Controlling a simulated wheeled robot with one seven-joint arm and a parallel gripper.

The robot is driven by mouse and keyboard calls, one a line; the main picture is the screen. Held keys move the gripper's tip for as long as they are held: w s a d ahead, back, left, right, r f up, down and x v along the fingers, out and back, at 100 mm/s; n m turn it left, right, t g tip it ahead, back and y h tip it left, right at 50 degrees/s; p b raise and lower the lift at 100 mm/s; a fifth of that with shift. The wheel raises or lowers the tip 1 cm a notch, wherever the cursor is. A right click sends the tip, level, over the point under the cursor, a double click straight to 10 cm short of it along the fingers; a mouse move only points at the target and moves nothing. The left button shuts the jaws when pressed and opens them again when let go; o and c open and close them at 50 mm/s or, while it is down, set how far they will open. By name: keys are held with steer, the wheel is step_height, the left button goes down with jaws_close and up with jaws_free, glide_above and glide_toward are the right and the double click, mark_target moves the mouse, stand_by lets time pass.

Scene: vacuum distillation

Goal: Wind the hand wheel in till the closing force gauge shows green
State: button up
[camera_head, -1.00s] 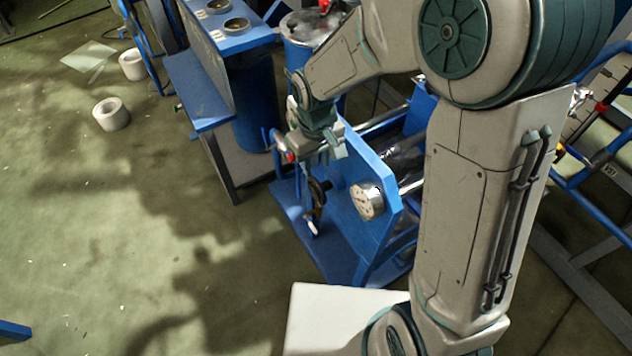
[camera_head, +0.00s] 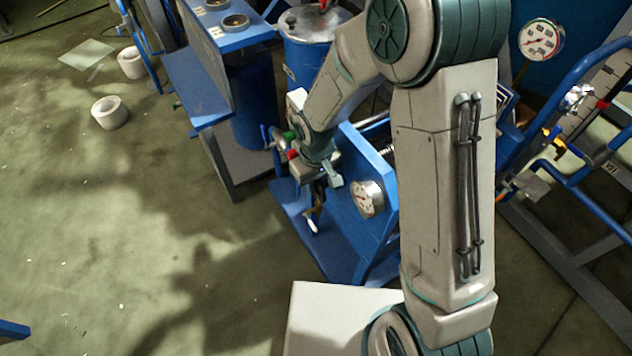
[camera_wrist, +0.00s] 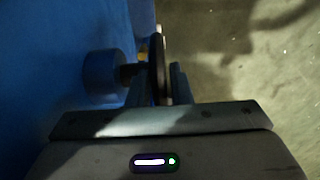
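The hand wheel (camera_head: 316,196) is dark and seen nearly edge-on, with a white handle (camera_head: 313,226) low on it. It is on the near side of a blue upright plate (camera_head: 351,225). A round gauge (camera_head: 367,199) with a pale face and reddish marks sits on that plate, right of the wheel; its needle is too small to read. My gripper (camera_head: 322,180) is at the top of the wheel, pointing down. In the wrist view its two fingers (camera_wrist: 160,88) stand either side of the wheel's rim (camera_wrist: 158,55); I cannot tell whether they press on it.
A blue cylindrical boss (camera_wrist: 101,76) lies left of the rim in the wrist view. A blue bench (camera_head: 203,92) stands behind left, with a blue drum (camera_head: 306,55) beside it. Another gauge (camera_head: 541,38) and blue tube frame are right. The floor at left is mostly clear.

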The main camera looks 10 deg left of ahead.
jaws_close()
steer(key=t+b, duration=0.1)
steer(key=b, duration=0.1)
steer(key=shift+s+f+y+b, duration=0.1)
steer(key=shift+f+y+b, duration=0.1)
steer(key=shift+y+b, duration=0.2)
steer(key=shift+s+d+r+t+y+b, duration=0.1)
steer(key=shift+d+r+t+y+b, duration=0.1)
steer(key=shift+t+y+b, duration=0.35)
steer(key=shift+a, duration=0.1)
steer(key=o, duration=0.5)
jaws_free()
steer(key=shift+r, duration=0.1)
steer(key=p+v, duration=0.2)
steer(key=v, duration=1.1)
steer(key=shift+s+r+p, duration=0.15)
steer(key=shift+r+p, duration=0.15)
steer(key=shift+r, duration=0.05)
